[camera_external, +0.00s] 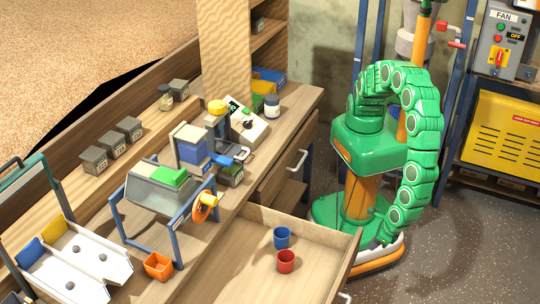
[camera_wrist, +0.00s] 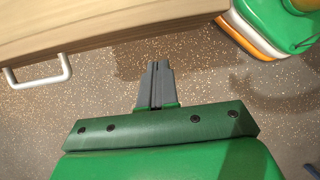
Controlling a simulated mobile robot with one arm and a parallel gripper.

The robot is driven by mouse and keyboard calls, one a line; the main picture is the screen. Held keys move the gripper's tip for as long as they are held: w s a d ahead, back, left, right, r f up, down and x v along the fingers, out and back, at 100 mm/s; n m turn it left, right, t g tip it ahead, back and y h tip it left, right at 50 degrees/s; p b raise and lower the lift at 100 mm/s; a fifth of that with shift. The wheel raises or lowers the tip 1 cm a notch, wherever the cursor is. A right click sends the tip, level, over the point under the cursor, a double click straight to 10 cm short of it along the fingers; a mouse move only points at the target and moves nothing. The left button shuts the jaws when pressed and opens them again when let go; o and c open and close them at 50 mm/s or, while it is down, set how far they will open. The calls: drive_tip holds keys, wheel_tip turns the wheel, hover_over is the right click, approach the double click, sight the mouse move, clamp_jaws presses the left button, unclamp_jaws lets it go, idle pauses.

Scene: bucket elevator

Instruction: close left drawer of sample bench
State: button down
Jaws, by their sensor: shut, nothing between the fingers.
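The left drawer (camera_external: 355,250) of the sample bench is pulled out, and its pale wooden front also shows in the wrist view (camera_wrist: 110,28). Its white handle (camera_wrist: 40,72) is left of my fingers; part of it shows at the bottom of the external view (camera_external: 345,297). A blue cup (camera_external: 282,238) and a red cup (camera_external: 286,261) stand upright inside the drawer. My gripper (camera_wrist: 154,64) is shut and empty, its grey fingertips pointing toward the drawer front, with floor visible between them. In the external view my gripper (camera_external: 384,240) is low, just outside the drawer's front.
Another drawer (camera_external: 280,188), with its own handle (camera_external: 298,160), is closed farther along the bench. The bench top (camera_external: 110,203) holds a sieve stand, a scale, an orange box (camera_external: 158,266) and a white tray (camera_external: 75,265). Speckled floor lies open at the lower right.

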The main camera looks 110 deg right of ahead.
drive_tip(key=shift+w+d+r, duration=0.15)
drive_tip(key=shift+w+d, duration=1.15)
drive_tip(key=shift+w, duration=0.1)
drive_tip(key=w+d, duration=3.1)
drive_tip(key=shift+w+d, duration=0.15)
drive_tip(key=shift+d, duration=0.15)
drive_tip(key=shift+a, duration=0.1)
drive_tip(key=s+a+r, duration=0.5)
drive_tip(key=r, duration=0.4)
drive_tip(key=shift+s+r, duration=0.15)
